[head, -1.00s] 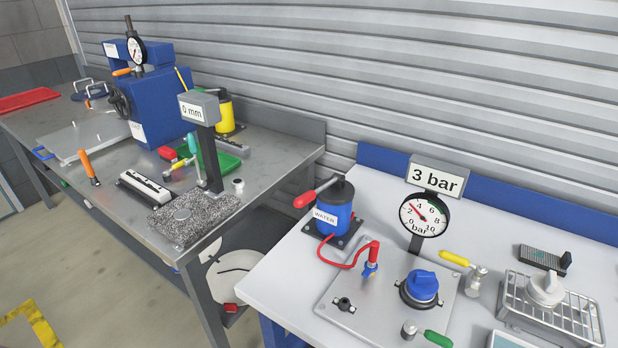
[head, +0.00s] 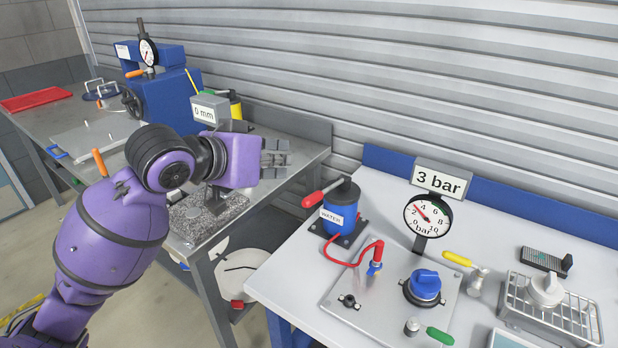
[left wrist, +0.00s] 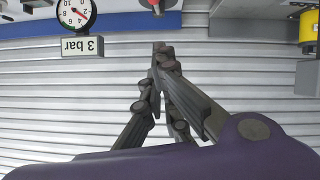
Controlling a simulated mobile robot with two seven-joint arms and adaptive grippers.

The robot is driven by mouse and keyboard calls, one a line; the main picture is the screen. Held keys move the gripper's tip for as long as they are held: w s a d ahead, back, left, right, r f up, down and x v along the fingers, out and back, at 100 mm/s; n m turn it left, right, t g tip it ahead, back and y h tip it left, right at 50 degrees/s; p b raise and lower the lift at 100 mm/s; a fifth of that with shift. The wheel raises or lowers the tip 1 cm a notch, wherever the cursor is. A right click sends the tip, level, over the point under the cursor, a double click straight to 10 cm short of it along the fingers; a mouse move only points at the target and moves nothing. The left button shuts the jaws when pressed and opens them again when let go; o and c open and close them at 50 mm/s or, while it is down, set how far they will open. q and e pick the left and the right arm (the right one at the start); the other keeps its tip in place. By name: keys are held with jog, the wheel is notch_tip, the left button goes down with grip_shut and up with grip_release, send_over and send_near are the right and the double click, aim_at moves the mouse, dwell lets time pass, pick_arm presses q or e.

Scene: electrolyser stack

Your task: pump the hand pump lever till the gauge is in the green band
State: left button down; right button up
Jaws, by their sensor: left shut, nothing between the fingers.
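The hand pump (head: 341,210) is a blue cylinder marked WATER with a black cap. It stands on the white bench, and its red-gripped lever (head: 322,195) points to the left. The round gauge (head: 427,216) stands behind the metal plate, with a "3 bar" sign (head: 441,181) above it. My left gripper (head: 284,158) is shut and empty, in the air up and to the left of the lever. It also shows in the left wrist view (left wrist: 160,52). My right gripper is not in view.
A red hose (head: 345,262) runs from the pump to a fitting on the plate (head: 338,302), beside a blue knob (head: 426,284). A wire basket (head: 552,310) stands at the right. The grey bench (head: 308,151) with a blue press (head: 165,105) is at the left, behind my arm.

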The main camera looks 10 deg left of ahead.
pick_arm(q)
jog(key=shift+w+f, duration=0.15)
jog(key=x, duration=0.3)
jog(key=f+x, duration=0.1)
jog(key=x, duration=0.3)
jog(key=s+x, duration=0.1)
jog(key=x, duration=0.2)
jog(key=shift+w+d+f, duration=0.15)
jog(key=shift+w+f, duration=0.05)
jog(key=shift+f, duration=0.3)
jog(key=shift+s+f, duration=0.3)
jog(key=shift+f, duration=0.3)
jog(key=shift+d+f, duration=0.1)
jog(key=shift+f, duration=0.15)
